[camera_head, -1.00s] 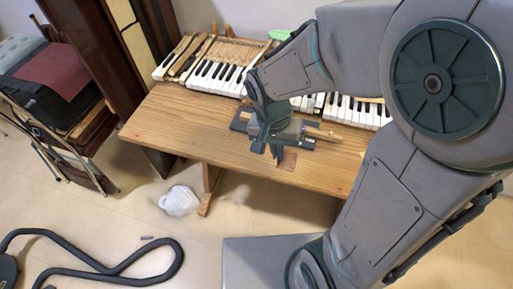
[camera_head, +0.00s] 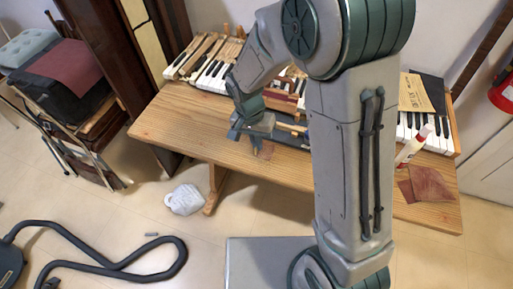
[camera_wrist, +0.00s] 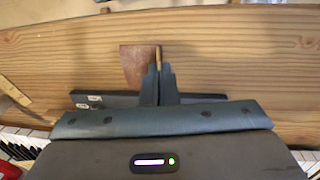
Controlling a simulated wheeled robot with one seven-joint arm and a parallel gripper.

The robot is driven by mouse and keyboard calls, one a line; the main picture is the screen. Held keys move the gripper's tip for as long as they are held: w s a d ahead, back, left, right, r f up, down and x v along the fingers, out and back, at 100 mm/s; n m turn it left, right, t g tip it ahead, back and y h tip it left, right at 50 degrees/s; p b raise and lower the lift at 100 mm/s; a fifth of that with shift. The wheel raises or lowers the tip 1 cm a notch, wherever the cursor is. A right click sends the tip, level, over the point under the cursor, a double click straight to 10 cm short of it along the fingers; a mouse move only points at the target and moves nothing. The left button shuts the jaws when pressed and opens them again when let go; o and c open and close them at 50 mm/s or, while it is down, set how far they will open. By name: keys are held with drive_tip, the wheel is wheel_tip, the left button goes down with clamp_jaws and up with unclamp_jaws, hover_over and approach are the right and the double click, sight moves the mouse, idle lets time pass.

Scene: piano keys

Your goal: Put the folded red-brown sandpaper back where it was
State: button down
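The folded red-brown sandpaper (camera_head: 264,150) shows as a small brown patch at my gripper's fingertips in the head view. In the wrist view the brown sheet (camera_wrist: 135,65) extends to the left of the fingers, with a thin tan strip between the tips. My gripper (camera_head: 252,138) is over the wooden table (camera_head: 175,132). Its fingers (camera_wrist: 159,82) are close together and appear shut on the sandpaper. I cannot tell whether the sheet touches the tabletop. Other red-brown pieces (camera_head: 430,184) lie at the table's right end. My arm hides the middle right of the table.
Piano keys (camera_head: 213,78) line the back of the table. A dark flat bar (camera_wrist: 90,100) lies beside the gripper. The table's front left is clear. A white bag (camera_head: 184,200) and black hose (camera_head: 110,268) lie on the floor.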

sight(256, 150)
drive_tip(key=shift+f, duration=2.05)
drive_tip(key=shift+f, duration=0.2)
drive_tip(key=c, duration=1.7)
unclamp_jaws()
drive_tip(key=shift+r, duration=0.1)
wheel_tip(256, 150, up, 12)
drive_tip(key=a, duration=0.2)
drive_tip(key=s+d+r+n+t, duration=0.1)
drive_tip(key=s+d+r, duration=0.2)
drive_tip(key=s+d, duration=0.1)
drive_tip(key=s+d+r+n+t+y, duration=0.1)
drive_tip(key=s+d+r, duration=0.2)
drive_tip(key=d, duration=0.4)
drive_tip(key=s+d+r+n+t, duration=0.1)
drive_tip(key=s+d+r, duration=0.2)
drive_tip(key=s+d, duration=0.2)
drive_tip(key=shift+s+d+n+y, duration=0.2)
drive_tip(key=shift+s+n+y, duration=0.1)
drive_tip(key=shift+s+n, duration=0.15)
